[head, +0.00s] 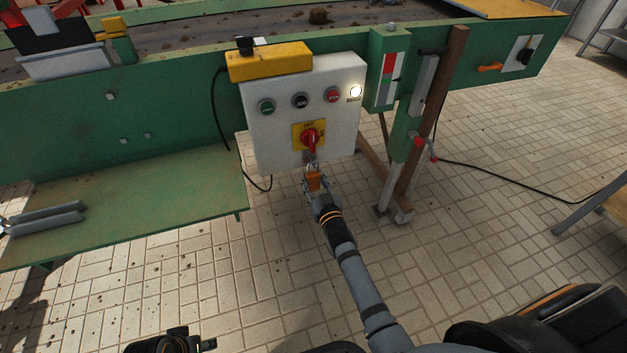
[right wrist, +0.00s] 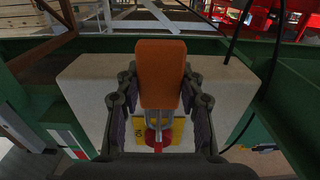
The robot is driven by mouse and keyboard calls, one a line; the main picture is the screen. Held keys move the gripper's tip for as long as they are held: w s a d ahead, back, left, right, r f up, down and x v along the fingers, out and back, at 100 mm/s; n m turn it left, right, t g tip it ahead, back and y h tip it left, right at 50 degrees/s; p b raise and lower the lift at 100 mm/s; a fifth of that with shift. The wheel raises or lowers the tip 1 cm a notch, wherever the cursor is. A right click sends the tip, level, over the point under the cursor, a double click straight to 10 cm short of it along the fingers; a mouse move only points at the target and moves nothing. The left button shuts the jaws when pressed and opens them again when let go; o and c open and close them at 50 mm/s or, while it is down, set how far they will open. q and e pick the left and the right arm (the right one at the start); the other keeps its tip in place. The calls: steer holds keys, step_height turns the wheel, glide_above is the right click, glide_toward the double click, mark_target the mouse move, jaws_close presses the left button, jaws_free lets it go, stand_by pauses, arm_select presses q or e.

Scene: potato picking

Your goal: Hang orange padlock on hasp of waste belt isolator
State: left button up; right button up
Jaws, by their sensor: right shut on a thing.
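The orange padlock (head: 314,181) is in my right gripper (head: 315,186), just below the white control box. In the right wrist view the padlock's orange body (right wrist: 160,72) sits between both fingers (right wrist: 160,100), its grey shackle pointing at the isolator. The waste belt isolator is a red rotary handle (head: 310,138) on a yellow plate; it also shows in the right wrist view (right wrist: 152,138). The hasp area (head: 311,158) is right below the handle, at the shackle. I cannot tell whether the shackle is through the hasp. Part of my left gripper (head: 180,343) shows at the bottom edge, its fingers unclear.
The white control box (head: 260,140) carries green, black and red buttons and a lit lamp (head: 355,91). A brown post (head: 437,110) and green leg stand to its right. A green shelf (head: 120,205) lies left. A black cable hangs beside the box.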

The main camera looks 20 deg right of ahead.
steer(key=o, duration=1.3)
steer(key=s, duration=1.2)
steer(key=shift+d, duration=0.2)
